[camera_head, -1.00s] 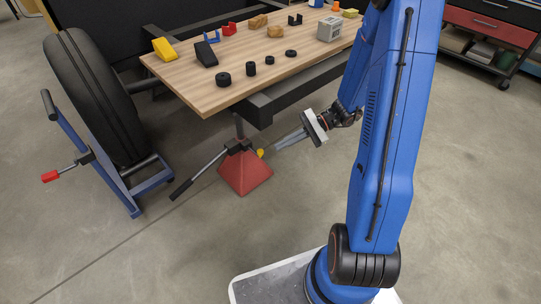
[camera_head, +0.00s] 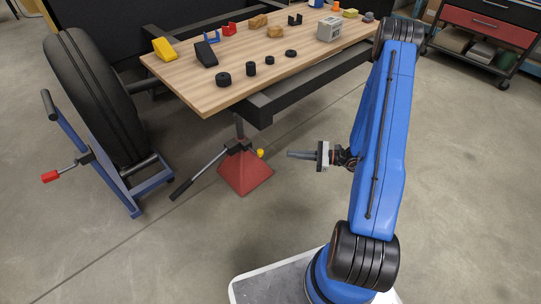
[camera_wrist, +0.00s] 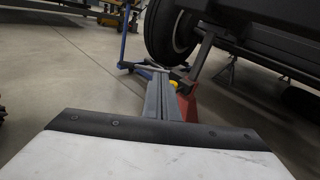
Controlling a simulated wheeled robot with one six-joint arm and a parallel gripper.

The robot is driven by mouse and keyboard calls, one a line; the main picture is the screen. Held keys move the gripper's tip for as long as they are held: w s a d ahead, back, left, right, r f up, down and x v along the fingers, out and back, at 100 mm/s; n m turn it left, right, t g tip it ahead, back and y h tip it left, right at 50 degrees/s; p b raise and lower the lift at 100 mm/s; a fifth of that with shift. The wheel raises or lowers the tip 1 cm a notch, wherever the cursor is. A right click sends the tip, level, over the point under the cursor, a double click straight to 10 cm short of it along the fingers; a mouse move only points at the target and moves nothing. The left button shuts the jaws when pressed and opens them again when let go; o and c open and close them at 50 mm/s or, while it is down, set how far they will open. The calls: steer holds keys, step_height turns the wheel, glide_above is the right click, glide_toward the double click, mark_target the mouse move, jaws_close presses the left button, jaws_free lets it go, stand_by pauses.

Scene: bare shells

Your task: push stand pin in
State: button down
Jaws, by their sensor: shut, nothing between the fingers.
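The red jack stand (camera_head: 246,176) stands on the floor under the near corner of the wooden-topped bench, with a dark post and a black lever pointing down-left. The yellow stand pin (camera_head: 260,153) shows as a small knob at its upper right side; how deep it sits I cannot tell. My gripper (camera_head: 290,154) is shut and empty, right of the pin with a visible gap, its fingers pointing left. In the wrist view, the fingers (camera_wrist: 158,82) partly cover the red stand (camera_wrist: 190,108), and the yellow pin (camera_wrist: 173,84) shows just right of the fingertips.
The wooden tabletop (camera_head: 205,98) with small parts overhangs the stand. A wheel (camera_head: 95,100) on a blue frame (camera_head: 92,160) stands to the left. A red cabinet (camera_head: 486,28) is at the back right. Floor around my gripper is clear.

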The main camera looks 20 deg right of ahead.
steer(key=d+f+m+t+h, duration=0.1)
steer(key=d+f+m+t, duration=0.2)
steer(key=f, duration=0.3)
steer(key=shift+f+m+h, duration=0.3)
steer(key=shift+f, duration=0.1)
steer(key=shift+w, duration=0.15)
steer(key=x, duration=1.3)
steer(key=shift+w+a, duration=0.25)
steer(key=shift+a, duration=0.1)
steer(key=w, duration=0.1)
steer(key=w+a, duration=0.1)
steer(key=w, duration=0.2)
steer(key=shift+w+a, duration=0.35)
steer(key=shift+a, duration=0.05)
